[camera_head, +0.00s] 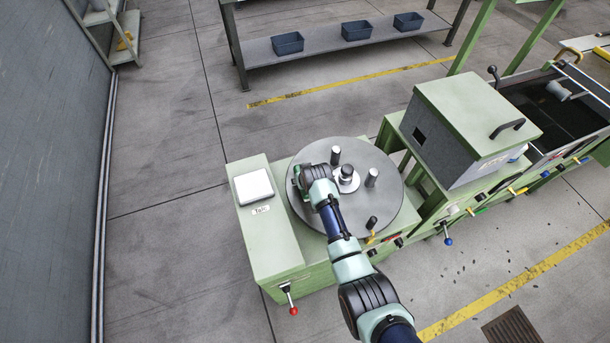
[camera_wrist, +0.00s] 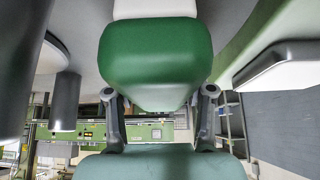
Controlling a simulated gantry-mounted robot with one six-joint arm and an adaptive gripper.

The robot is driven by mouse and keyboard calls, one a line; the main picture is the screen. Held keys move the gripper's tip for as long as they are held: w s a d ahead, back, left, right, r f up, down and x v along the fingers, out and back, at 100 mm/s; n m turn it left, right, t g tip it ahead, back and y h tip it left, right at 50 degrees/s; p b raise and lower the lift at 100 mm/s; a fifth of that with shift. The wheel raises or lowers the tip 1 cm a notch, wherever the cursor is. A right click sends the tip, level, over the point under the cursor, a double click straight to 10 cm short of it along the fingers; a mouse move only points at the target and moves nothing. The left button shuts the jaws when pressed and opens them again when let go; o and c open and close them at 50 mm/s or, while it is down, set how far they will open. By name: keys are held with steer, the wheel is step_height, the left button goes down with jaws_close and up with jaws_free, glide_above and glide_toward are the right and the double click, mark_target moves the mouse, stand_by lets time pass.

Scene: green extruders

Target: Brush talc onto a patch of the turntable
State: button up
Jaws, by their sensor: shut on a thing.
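The round grey turntable (camera_head: 380,200) sits on a green machine base. My gripper (camera_wrist: 158,95) is over the turntable's left part in the head view (camera_head: 303,182). In the wrist view it is shut on a brush (camera_wrist: 155,60) with a green body and a white part above, probably the bristles. The white part meets the grey turntable surface at the top edge, but contact cannot be told. A white talc tray (camera_head: 253,187), labelled "Talc", sits on the green side table left of the turntable. No talc patch can be made out.
Several short posts stand on the turntable, including a dark one (camera_head: 335,155), a grey one (camera_head: 371,177) and a central hub (camera_head: 346,178). A green-lidded box (camera_head: 475,120) stands to the right. A red-knobbed lever (camera_head: 290,300) sticks out in front.

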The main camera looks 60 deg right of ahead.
steer(key=r+p, duration=0.1)
steer(key=r, duration=0.1)
steer(key=r+p, duration=0.1)
steer(key=r, duration=0.1)
steer(key=shift+w+d, duration=0.1)
steer(key=shift+d, duration=0.1)
step_height(320, 180, up, 4)
steer(key=p, duration=0.4)
